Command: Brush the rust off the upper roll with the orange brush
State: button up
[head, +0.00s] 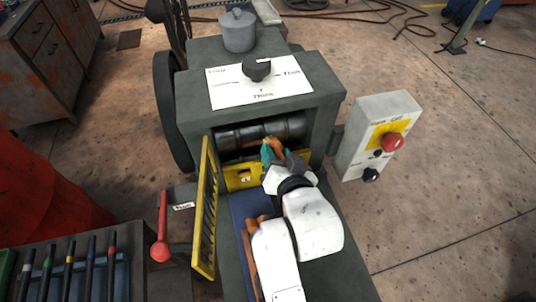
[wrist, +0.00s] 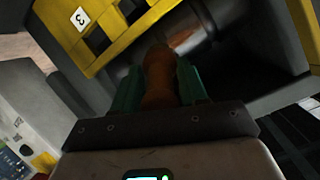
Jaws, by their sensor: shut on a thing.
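My gripper (head: 270,153), with teal fingers, reaches into the front opening of the grey machine. It is shut on the orange-brown brush (head: 279,149), which also shows between the fingers in the wrist view (wrist: 158,72). The upper roll (head: 246,134) is a dark metal cylinder lying across the opening. A brownish rust patch shows near its middle, and a reddish-brown patch shows past the brush in the wrist view. The brush's working end is at or close to the roll; I cannot tell whether it touches. Its bristles are hidden.
A yellow guard (head: 206,215) stands swung out left of the opening. A yellow plate (head: 243,176) lies below the roll. A control box (head: 375,135) with a red button is on the right. A red-knobbed lever (head: 161,230) and a tool tray (head: 75,270) are at the left.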

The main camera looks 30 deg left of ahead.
jog(key=shift+w+d+r+p, duration=0.1)
jog(key=shift+w+d+p, duration=0.1)
jog(key=shift+w+d, duration=0.7)
jog(key=shift+w+d+p, duration=0.15)
jog(key=shift+w+d, duration=0.5)
jog(key=shift+w, duration=0.35)
jog(key=shift+s+a+p, duration=0.4)
jog(key=shift+s+a, duration=0.6)
jog(key=shift+s, duration=0.2)
jog(key=shift+s+a+p, duration=0.4)
jog(key=shift+s+a, duration=0.6)
jog(key=shift+s, duration=0.15)
jog(key=shift+s+a+b, duration=0.15)
jog(key=shift+s+a, duration=0.8)
jog(key=shift+s, duration=0.2)
jog(key=shift+s+a+b, duration=0.15)
jog(key=shift+s+a, duration=0.8)
jog(key=shift+s, duration=0.2)
jog(key=s+d+p, duration=0.2)
jog(key=s+d, duration=0.2)
jog(key=shift+d, duration=0.3)
jog(key=shift+s+d+p, duration=0.6)
jog(key=shift+s+d, duration=0.35)
jog(key=shift+d, duration=0.2)
